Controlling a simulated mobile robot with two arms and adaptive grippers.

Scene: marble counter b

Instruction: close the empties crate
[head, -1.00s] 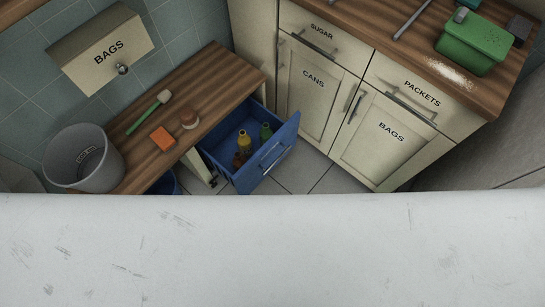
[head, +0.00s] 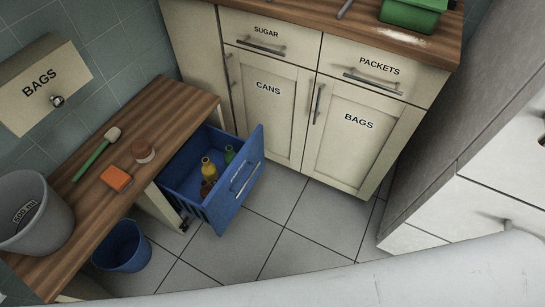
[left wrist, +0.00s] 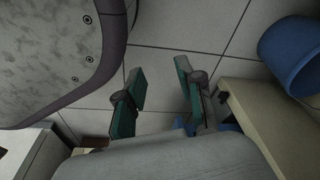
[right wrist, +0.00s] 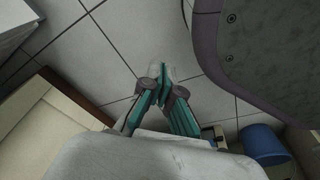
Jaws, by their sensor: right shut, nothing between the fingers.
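The empties crate (head: 240,195) is a blue pull-out drawer under the wooden bench in the head view. It stands pulled out, with a grey bar handle (head: 244,181) on its front. Yellow (head: 209,168), green (head: 229,155) and brown (head: 206,188) bottles stand inside it. My left gripper (left wrist: 163,78) is open and empty above the floor tiles in the left wrist view. My right gripper (right wrist: 161,74) is shut and empty above the floor in the right wrist view. Neither gripper shows in the head view, and neither touches the crate.
The bench (head: 150,125) holds a brush (head: 93,158), an orange sponge (head: 116,178), a round jar (head: 143,151) and a grey bucket (head: 35,222). A blue bin (head: 122,247) stands on the floor left of the crate. Closed cabinets (head: 365,130) stand behind. Tiled floor before the crate is clear.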

